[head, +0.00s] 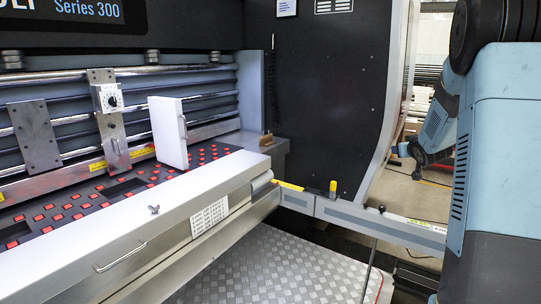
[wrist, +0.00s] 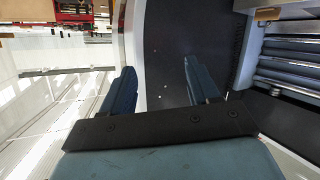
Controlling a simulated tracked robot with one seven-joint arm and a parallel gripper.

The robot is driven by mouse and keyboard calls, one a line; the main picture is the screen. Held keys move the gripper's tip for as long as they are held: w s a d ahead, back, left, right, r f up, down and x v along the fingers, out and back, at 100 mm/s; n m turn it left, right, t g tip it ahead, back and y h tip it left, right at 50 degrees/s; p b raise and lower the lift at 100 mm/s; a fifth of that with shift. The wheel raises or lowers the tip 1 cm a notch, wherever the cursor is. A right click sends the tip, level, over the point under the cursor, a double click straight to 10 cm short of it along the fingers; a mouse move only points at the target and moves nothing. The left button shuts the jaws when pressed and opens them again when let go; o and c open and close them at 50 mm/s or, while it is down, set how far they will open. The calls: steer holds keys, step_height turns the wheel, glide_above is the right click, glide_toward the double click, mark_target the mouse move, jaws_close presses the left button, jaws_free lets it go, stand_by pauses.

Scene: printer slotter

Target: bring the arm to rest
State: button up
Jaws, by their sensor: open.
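My gripper (wrist: 160,76) is open in the wrist view. Its two blue fingers stand apart with nothing between them, and the dark side panel of the machine shows behind the gap. My blue and black arm (head: 505,130) fills the right side of the head view, raised to the right of the machine. A smaller blue and black arm part (head: 432,165) shows lower down beside it; the fingers cannot be made out there. No contact between my gripper and the machine is visible.
The printer slotter has a bed with red squares (head: 75,212), where a white block with a handle (head: 168,132) stands upright. A grey rail (head: 385,225) runs towards my arm at the right. A metal tread plate (head: 265,265) lies in front.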

steer(key=s+a+r+m+g, duration=0.15)
steer(key=s+a+r, duration=0.35)
steer(key=s, duration=0.5)
steer(key=s+a+r+g, duration=0.3)
steer(key=s+a, duration=0.5)
steer(key=s, duration=0.2)
steer(key=s+a+f+g+y, duration=0.1)
steer(key=s+a, duration=0.3)
steer(key=s, duration=0.4)
steer(key=s+a+f+g, duration=0.1)
steer(key=s+a, duration=0.3)
steer(key=s, duration=0.5)
steer(key=s+a+f+g+y, duration=0.1)
steer(key=s+a+g, duration=0.1)
steer(key=s, duration=0.7)
steer(key=shift+a+n+y, duration=0.3)
steer(key=shift+a+n, duration=0.15)
steer(key=shift+a, duration=0.45)
